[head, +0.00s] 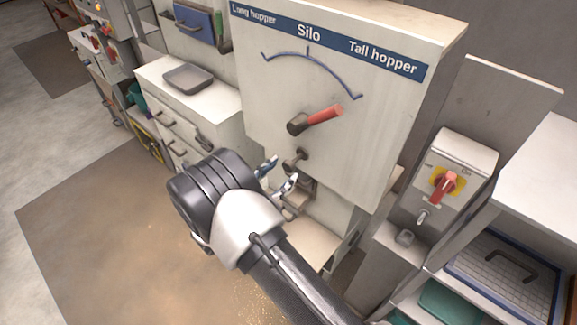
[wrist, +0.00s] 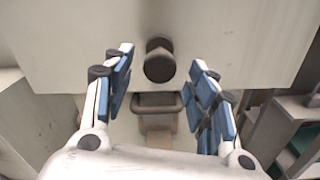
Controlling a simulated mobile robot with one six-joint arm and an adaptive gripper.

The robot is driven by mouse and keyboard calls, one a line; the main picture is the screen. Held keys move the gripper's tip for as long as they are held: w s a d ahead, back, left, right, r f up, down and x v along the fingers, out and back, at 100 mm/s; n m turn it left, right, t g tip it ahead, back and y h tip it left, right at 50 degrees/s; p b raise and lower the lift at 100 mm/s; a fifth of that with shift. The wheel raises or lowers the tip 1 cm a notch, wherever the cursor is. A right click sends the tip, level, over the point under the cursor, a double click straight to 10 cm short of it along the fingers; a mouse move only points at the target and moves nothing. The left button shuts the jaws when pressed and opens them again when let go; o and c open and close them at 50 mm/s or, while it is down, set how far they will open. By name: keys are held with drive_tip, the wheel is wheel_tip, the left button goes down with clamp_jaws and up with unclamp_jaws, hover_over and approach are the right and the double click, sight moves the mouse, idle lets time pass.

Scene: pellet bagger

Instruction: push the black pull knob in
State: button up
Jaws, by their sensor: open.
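The black pull knob (head: 295,159) sticks out low on the front of the pale silo panel, below the red-handled selector lever. In the wrist view the dark round knob (wrist: 159,62) shows face on, at the upper middle. It lies beyond the fingertips and between their lines. My gripper (head: 279,172) is open and empty, just left of and below the knob in the head view. In the wrist view its two blue-padded fingers (wrist: 160,75) stand wide apart on either side of the knob. I see no contact with it.
The selector lever (head: 316,119) points to the right above the knob. A dark handle (wrist: 157,102) sits below the knob in the wrist view. A switch box (head: 446,180) with a red switch stands right. A white cabinet (head: 200,98) with a grey tray stands left.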

sight(286, 168)
drive_tip(key=shift+x, duration=2.1)
drive_tip(key=shift+c, duration=0.2)
clamp_jaws()
